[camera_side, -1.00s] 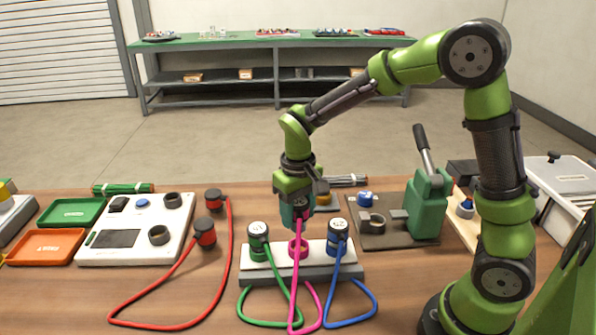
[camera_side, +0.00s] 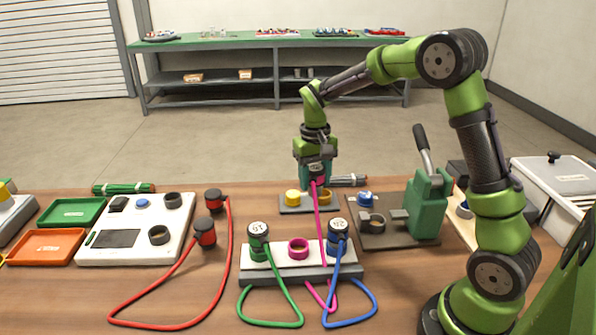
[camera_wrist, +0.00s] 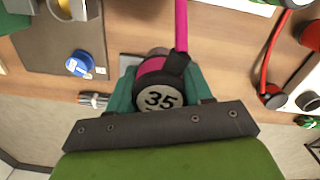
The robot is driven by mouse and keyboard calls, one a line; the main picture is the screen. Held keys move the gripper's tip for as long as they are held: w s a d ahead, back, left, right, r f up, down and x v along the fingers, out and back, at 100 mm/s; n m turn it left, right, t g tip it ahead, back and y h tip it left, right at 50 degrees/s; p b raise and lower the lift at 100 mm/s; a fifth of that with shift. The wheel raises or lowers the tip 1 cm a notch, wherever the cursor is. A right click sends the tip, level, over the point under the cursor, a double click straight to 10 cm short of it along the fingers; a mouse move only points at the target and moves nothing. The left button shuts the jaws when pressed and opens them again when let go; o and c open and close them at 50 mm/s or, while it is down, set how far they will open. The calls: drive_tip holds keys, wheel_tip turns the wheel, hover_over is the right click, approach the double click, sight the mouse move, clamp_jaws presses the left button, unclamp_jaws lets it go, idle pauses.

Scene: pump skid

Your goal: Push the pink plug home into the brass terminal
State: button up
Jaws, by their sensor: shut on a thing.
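My gripper (camera_side: 316,178) is shut on the pink plug (camera_wrist: 158,88), whose grey cap reads 35 in the wrist view. In the side view the plug's cap (camera_side: 317,167) shows between the jaws, and its pink cable hangs down toward the front. My gripper is just above a small grey block (camera_side: 297,209) with a yellow piece (camera_side: 292,197) at its left and a brass terminal (camera_side: 324,197) at its right. The plug's lower end is hidden by the jaws, so I cannot tell whether it touches the terminal. In the wrist view the plug hides the terminal.
A white-topped holder (camera_side: 275,264) in front has an empty pink ring (camera_side: 298,248) between a green plug (camera_side: 259,240) and a blue plug (camera_side: 338,236). A green lever press (camera_side: 428,205) stands to the right. Red plugs (camera_side: 204,233) and their cable lie to the left.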

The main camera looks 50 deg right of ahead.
drive_tip(key=w+d+r+m, duration=0.15)
drive_tip(key=w+d, duration=0.25)
drive_tip(key=d, duration=0.5)
drive_tip(key=shift+s+a+f, duration=0.1)
drive_tip(key=shift+f, duration=1.4)
drive_tip(key=shift+s+a+f, duration=0.1)
drive_tip(key=shift+f, duration=1.35)
drive_tip(key=shift+f, duration=1.7)
drive_tip(key=o, duration=1.3)
drive_tip(key=shift+c, duration=0.2)
drive_tip(key=shift+r, duration=0.1)
wheel_tip(320, 180, up, 17)
